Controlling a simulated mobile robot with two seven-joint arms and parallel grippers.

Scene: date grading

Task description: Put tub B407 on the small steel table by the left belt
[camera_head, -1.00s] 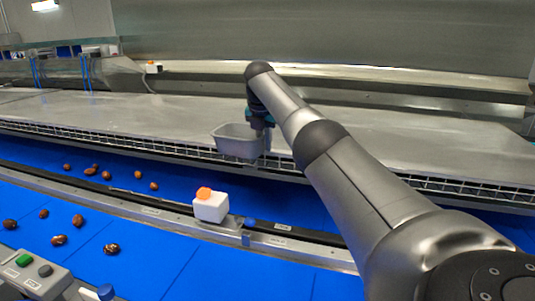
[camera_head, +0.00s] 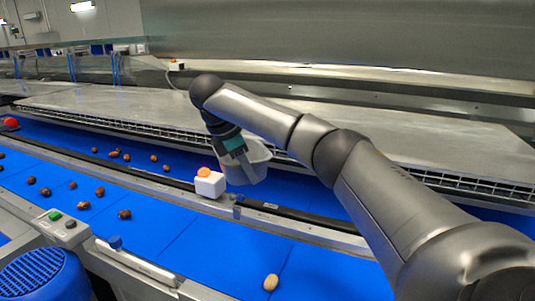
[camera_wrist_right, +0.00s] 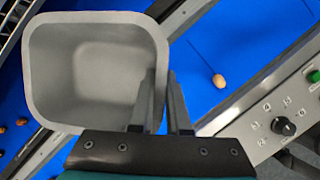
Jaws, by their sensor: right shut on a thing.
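A grey open-topped tub (camera_head: 252,165) hangs from my right gripper (camera_head: 238,160) over the blue belts, just behind the white box with the orange button. In the right wrist view the tub (camera_wrist_right: 38,75) looks empty, and my right gripper (camera_wrist_right: 165,105) is shut on its near wall, one finger inside and one outside. No label B407 is readable on the tub. My left gripper is not in view. I cannot pick out the small steel table in these frames.
Blue belts (camera_head: 180,235) carry several brown dates. A white box with an orange button (camera_head: 210,184) stands on the divider rail close to the tub. A button panel (camera_head: 62,228) is at left. A long steel surface (camera_head: 400,130) lies behind.

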